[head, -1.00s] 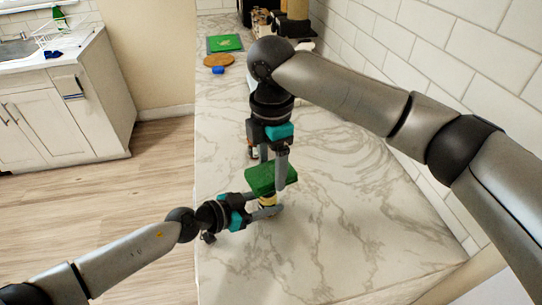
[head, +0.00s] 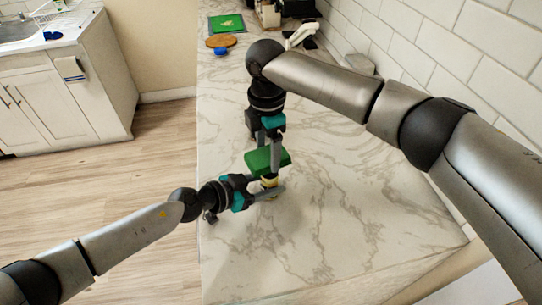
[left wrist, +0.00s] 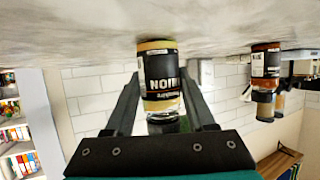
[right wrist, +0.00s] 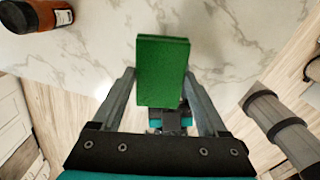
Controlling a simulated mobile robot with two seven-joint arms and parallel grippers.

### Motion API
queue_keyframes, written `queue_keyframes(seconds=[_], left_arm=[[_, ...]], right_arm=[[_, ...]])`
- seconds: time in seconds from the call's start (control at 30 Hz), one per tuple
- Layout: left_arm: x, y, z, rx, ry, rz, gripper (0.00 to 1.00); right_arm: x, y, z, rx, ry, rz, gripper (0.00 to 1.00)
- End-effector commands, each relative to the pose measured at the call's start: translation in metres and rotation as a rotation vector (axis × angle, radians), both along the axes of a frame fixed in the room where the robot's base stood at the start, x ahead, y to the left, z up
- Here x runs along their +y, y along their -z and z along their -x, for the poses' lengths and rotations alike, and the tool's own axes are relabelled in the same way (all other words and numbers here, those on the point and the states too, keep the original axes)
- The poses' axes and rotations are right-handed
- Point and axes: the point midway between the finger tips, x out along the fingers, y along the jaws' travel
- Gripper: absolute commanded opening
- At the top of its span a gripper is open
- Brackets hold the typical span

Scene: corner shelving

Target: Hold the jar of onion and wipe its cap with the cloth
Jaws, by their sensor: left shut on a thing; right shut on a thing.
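The jar of onion (left wrist: 160,78) has a black label and shows between my left gripper's fingers in the left wrist view, which is upside down. In the head view the jar (head: 269,181) shows only partly, under the cloth. My left gripper (head: 272,190) is shut on it, low over the counter. The cloth (head: 266,160) is a thick green block. My right gripper (head: 270,150) is shut on it from above; it also shows in the right wrist view (right wrist: 162,72). The cloth sits over the jar's cap, which it hides from above; I cannot tell whether they touch.
A second jar, with reddish-brown contents (right wrist: 37,14), stands on the marble counter (head: 340,220); it also shows in the left wrist view (left wrist: 266,62). A green board (head: 226,24), a round wooden board (head: 221,41) and a blue item (head: 221,52) lie farther back. The front right counter is clear.

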Motion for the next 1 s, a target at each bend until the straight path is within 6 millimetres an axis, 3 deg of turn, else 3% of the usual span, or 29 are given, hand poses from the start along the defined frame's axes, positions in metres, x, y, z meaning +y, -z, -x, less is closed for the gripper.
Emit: queue_keyframes(seconds=[0.2,0.83,1.0], left_arm=[[0.000,-0.001,0.000,-0.002,0.000,0.001,0.00],[0.000,-0.001,0.000,-0.001,0.000,0.002,0.00],[0.000,-0.001,0.000,-0.001,0.000,0.002,0.00]], right_arm=[[0.003,0.000,-0.013,-0.004,0.000,0.003,0.16],[-0.014,0.002,0.042,0.002,-0.001,0.001,0.16],[-0.013,-0.024,0.041,-0.002,-0.001,-0.001,0.16]])
